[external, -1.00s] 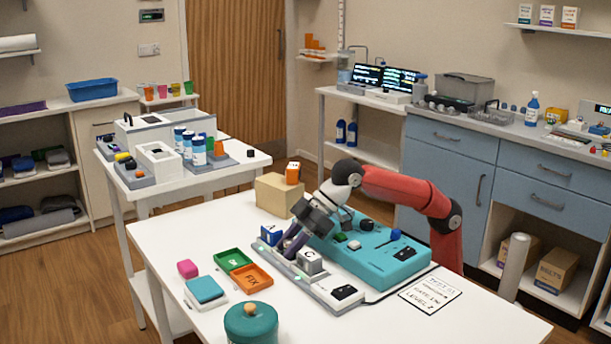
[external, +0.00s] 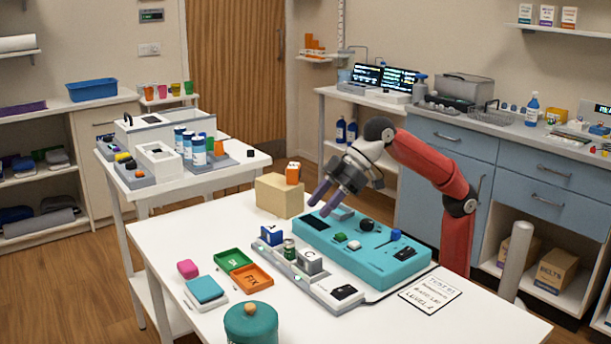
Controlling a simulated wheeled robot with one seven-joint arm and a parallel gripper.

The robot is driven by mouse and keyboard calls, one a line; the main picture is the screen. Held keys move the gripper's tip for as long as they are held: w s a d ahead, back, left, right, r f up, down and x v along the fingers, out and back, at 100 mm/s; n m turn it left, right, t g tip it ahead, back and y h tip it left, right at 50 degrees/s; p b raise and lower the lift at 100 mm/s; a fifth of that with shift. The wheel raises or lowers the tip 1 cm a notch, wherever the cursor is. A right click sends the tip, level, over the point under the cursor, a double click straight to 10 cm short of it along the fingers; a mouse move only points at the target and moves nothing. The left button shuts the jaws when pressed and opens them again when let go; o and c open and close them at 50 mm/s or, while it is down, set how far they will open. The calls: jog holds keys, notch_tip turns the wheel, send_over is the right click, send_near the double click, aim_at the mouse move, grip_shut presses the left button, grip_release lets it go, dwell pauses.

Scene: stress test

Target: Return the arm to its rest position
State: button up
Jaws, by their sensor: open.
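My red arm (external: 437,165) reaches in from the right of the table. My gripper (external: 324,197) is open and empty, with dark purple fingers pointing down and left. It hangs above the far left end of the teal panel (external: 385,265), apart from it as far as I can see. Below and in front of it, a grey fixture strip (external: 318,287) holds a blue block marked A (external: 272,235), a small green-and-silver cylinder (external: 290,249) standing upright, and a grey block marked C (external: 310,261).
A tan block (external: 278,197) with an orange item (external: 293,172) stands just left of my gripper. Green (external: 229,259) and orange (external: 251,279) trays, a pink block (external: 187,269) and a teal pot (external: 251,325) occupy the front left. Blue cabinets (external: 545,185) stand behind my arm.

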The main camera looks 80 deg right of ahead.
jog(key=shift+d, duration=0.1)
jog(key=s+d+m+g+y+p, duration=0.25)
jog(key=s+d+m+p, duration=0.45)
jog(key=s+d+p, duration=0.5)
jog(key=s+d+f+m+t+h+b, duration=0.1)
jog(key=d+f+h+b, duration=0.15)
jog(key=d+f, duration=0.45)
jog(key=s+d+f+m+h+b, duration=0.1)
jog(key=d+f+h, duration=0.3)
jog(key=f, duration=0.6)
notch_tip(320, 180, down, 10)
jog(key=s+a+n+h, duration=0.1)
jog(key=s+n, duration=0.1)
jog(key=shift+s+a, duration=0.15)
jog(key=shift+s, duration=0.05)
